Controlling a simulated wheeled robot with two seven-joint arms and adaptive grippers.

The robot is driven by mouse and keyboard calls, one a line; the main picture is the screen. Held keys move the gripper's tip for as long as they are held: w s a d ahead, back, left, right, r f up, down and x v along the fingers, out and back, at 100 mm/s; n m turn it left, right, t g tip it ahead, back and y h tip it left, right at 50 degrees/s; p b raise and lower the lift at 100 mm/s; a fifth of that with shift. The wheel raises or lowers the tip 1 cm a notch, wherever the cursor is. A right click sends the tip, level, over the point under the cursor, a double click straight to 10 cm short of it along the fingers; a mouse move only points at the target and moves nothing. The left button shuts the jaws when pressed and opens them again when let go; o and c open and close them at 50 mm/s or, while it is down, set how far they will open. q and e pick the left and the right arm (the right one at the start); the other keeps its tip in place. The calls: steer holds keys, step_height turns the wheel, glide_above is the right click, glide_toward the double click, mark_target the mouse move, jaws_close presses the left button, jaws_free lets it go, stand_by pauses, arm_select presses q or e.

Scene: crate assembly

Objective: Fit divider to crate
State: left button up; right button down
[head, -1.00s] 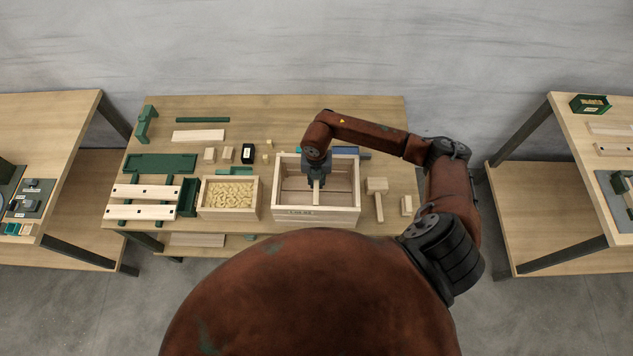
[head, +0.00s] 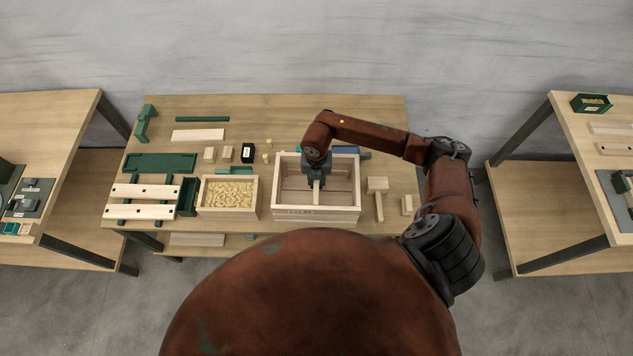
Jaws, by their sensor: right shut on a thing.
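The crate (head: 352,215) is a light wooden open box at the front of the middle table. The divider (head: 316,196) is a narrow wooden board, seen edge-on inside the crate, running front to back near its middle. My right gripper (head: 316,180) reaches down into the crate from above and is shut on the divider's top edge. The gripper and arm hide the divider's far part. Whether the divider rests on the crate floor cannot be told. My left gripper is not in view.
A box of light packing filler (head: 231,212) stands left of the crate. A wooden mallet (head: 377,186) and a small block (head: 407,205) lie to its right. Slats on a green jig (head: 148,190) are at the left. Small blocks and a dark box (head: 248,153) lie behind.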

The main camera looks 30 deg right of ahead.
steer(key=shift+f+b, duration=0.4)
steer(key=shift+f, duration=0.25)
stand_by(0.4)
steer(key=c, duration=1.8)
jaws_free()
steer(key=shift+c, duration=0.2)
steer(key=shift+r+p, duration=2.75)
steer(key=shift+r, duration=1.3)
